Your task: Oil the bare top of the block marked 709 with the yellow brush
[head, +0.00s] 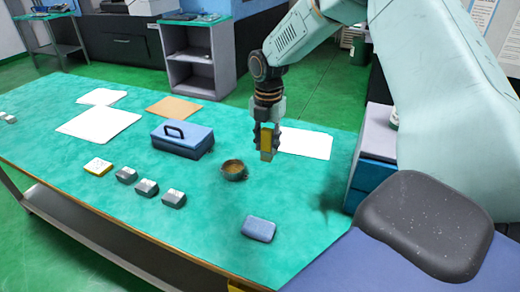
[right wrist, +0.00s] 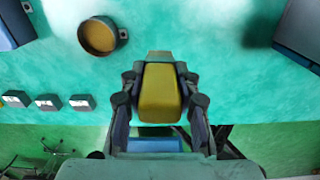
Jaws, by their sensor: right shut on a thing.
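My right gripper (head: 267,142) is shut on the yellow brush (right wrist: 160,92). It holds the brush above the table, behind and right of a small round pot (head: 233,170) with brown contents. The pot also shows in the right wrist view (right wrist: 98,37), apart from the brush. My left gripper is out of view.
A blue case (head: 182,139) with a dark handle stands behind the pot. A blue pad (head: 258,229) lies near the front edge. White sheets (head: 99,124) and a brown sheet (head: 174,107) lie flat further back. The green tabletop (head: 210,220) is clear between blocks and pad.

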